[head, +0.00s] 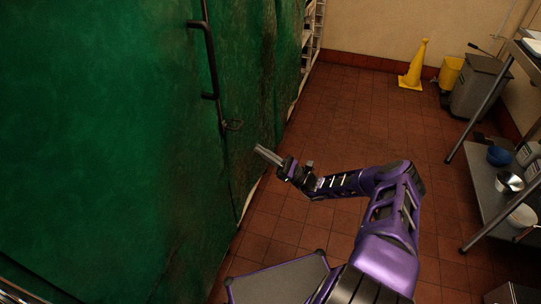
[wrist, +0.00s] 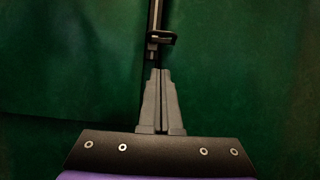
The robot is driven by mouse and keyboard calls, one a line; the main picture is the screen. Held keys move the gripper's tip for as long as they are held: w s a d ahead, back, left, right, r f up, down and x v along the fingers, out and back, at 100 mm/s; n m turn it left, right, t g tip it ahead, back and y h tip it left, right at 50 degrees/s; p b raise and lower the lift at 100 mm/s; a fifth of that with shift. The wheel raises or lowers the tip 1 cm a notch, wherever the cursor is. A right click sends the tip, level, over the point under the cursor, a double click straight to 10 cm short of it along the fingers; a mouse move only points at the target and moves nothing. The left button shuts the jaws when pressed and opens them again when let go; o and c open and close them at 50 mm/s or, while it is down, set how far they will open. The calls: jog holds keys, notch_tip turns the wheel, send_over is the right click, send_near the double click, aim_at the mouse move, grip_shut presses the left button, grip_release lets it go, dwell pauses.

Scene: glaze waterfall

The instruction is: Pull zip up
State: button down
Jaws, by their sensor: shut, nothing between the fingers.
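A large green cover (head: 110,130) hangs on the left in the head view and fills the wrist view (wrist: 250,70). A dark vertical seam runs down it, apparently the zip. A small dark ring-like piece (head: 234,125), perhaps the zip pull, sticks out from the seam. In the wrist view a dark loop-shaped piece (wrist: 163,40) shows just beyond my fingertips. My gripper (head: 259,150) is shut and empty, pointing at the cover, slightly right of and below the ring. Its fingers are pressed together in the wrist view (wrist: 161,72). Whether they touch anything cannot be told.
A dark bent bar handle (head: 211,60) stands out from the cover above the ring. A metal shelf (head: 480,190) with bowls and tubs is at right. A yellow cone (head: 413,67) and grey bin (head: 478,88) stand at the back. The tiled floor (head: 350,130) between is clear.

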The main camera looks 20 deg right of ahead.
jog(key=w+a+r+p, duration=0.1)
jog(key=w+a+r, duration=0.1)
jog(key=r, duration=0.4)
jog(key=shift+w+a, duration=0.25)
jog(key=shift+a, duration=0.55)
jog(key=shift+r, duration=0.1)
